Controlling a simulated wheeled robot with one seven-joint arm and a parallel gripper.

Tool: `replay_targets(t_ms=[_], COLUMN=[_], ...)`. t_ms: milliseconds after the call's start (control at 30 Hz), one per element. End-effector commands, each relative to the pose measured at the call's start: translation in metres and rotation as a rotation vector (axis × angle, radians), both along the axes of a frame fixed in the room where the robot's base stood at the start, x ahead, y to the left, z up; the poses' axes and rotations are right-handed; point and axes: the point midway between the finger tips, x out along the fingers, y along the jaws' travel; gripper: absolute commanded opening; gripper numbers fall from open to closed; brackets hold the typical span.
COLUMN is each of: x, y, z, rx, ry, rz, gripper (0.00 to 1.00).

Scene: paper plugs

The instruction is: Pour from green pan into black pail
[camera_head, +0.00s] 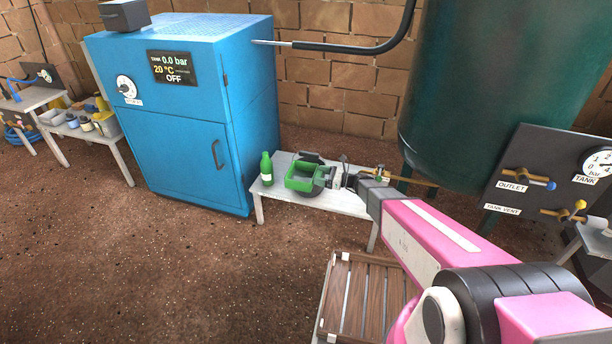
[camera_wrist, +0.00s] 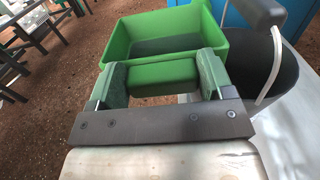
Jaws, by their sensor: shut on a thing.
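The green pan (camera_head: 300,180) is a boxy open tray held above the white bench. In the wrist view the pan (camera_wrist: 165,38) looks level, and the part of its inside that shows looks bare; its near floor is hidden. My gripper (camera_wrist: 162,78) is shut on the pan's green handle block, with one finger on each side; it also shows in the head view (camera_head: 326,177). The black pail (camera_wrist: 268,75), with a wire handle and dark grip, stands right beside the pan in the wrist view.
A green bottle (camera_head: 266,168) stands at the left end of the white bench (camera_head: 345,203). A blue cabinet (camera_head: 180,150) is to the left, a large green tank (camera_head: 470,90) to the right. A wooden slatted pallet (camera_head: 365,295) lies in front.

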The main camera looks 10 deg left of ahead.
Motion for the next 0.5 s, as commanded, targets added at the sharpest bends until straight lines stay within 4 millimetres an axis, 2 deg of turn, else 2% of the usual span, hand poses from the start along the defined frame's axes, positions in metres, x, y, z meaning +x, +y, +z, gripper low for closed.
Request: replay_targets(t_ms=[167,500], x=[0.0,-0.001], y=[0.0,0.0], z=[0.004,0.031], rx=[0.001,0.001], ry=[0.0,0.001], rz=[0.0,0.0], gripper=[0.45,0.45])
